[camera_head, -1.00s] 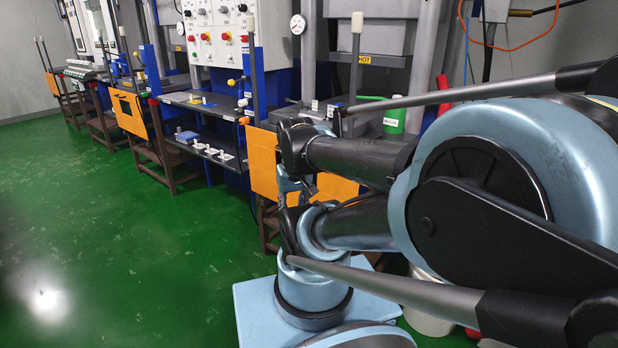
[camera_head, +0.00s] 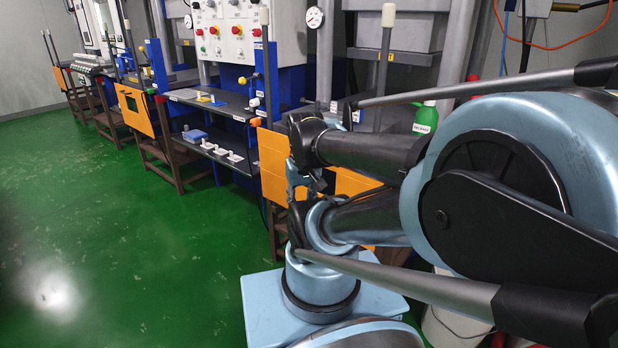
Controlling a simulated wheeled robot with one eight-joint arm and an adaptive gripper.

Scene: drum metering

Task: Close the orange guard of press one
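The nearest orange guard panel (camera_head: 270,160) hangs low at the front of the nearest press, beside a dark shelf. More orange panel (camera_head: 352,182) shows between my arm links to its right. A second orange guard (camera_head: 134,108) stands on the press further left, and a third (camera_head: 61,78) is at the far left. I cannot read which press is number one. My arm's wrist (camera_head: 305,138) is in front of the nearest orange panel and hides part of it. My gripper's fingers are not clearly distinguishable among the dark arm parts there, nor is any contact with the panel.
A control panel (camera_head: 228,38) with coloured buttons stands above the dark press shelf (camera_head: 218,105). A lower shelf (camera_head: 220,153) holds a blue block and small pale parts. A green bottle (camera_head: 426,118) stands behind my arm. The green floor (camera_head: 110,230) at left is clear.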

